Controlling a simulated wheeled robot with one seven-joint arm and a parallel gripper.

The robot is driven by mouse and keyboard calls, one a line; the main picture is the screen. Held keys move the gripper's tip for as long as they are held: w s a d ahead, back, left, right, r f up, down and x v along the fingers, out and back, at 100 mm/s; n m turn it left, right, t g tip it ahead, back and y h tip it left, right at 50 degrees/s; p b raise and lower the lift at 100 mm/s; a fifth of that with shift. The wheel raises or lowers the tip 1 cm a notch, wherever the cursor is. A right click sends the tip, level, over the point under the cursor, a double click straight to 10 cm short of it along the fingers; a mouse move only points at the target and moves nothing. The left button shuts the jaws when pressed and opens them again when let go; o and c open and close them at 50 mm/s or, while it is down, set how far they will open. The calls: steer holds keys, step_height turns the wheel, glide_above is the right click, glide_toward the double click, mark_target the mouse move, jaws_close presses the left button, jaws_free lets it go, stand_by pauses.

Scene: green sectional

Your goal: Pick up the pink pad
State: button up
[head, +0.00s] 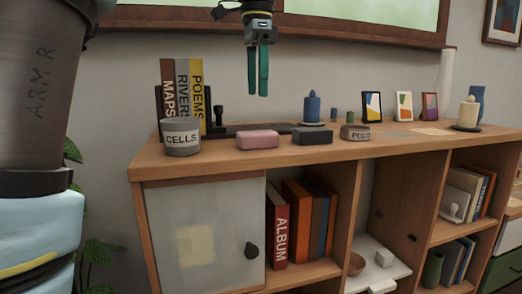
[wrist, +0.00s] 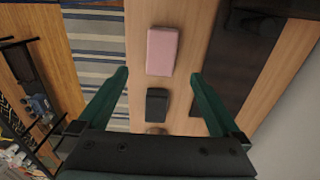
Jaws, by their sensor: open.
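The pink pad (head: 257,139) is a small rounded block lying on the wooden cabinet top, near its front edge. It also shows in the wrist view (wrist: 161,50), above the middle of the picture. My gripper (head: 258,92) hangs above the cabinet top with its green fingers pointing down. In the wrist view its fingers (wrist: 160,75) are spread apart with nothing held between them. The pad lies beyond the fingertips, apart from them. A dark grey pad (head: 312,136) lies just right of the pink pad; in the wrist view (wrist: 157,104) it appears between the fingers.
A grey CELLS tin (head: 181,137) and upright books (head: 182,95) stand left. A flat dark object (head: 240,128) lies behind the pads. A blue candle-like object (head: 311,108) and a POLO tin (head: 355,132) stand right. The wall is close behind.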

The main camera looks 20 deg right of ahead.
mark_target(257, 132)
steer(key=shift+w+f, duration=0.1)
steer(key=shift+f, duration=0.55)
step_height(257, 132, down, 10)
steer(key=shift+r+p, duration=0.1)
steer(key=shift+p, duration=0.4)
steer(key=c, duration=1.4)
step_height(257, 132, up, 10)
steer(key=shift+f, duration=0.1)
steer(key=o, duration=0.8)
steer(key=c, duration=0.6)
steer(key=shift+c, duration=0.2)
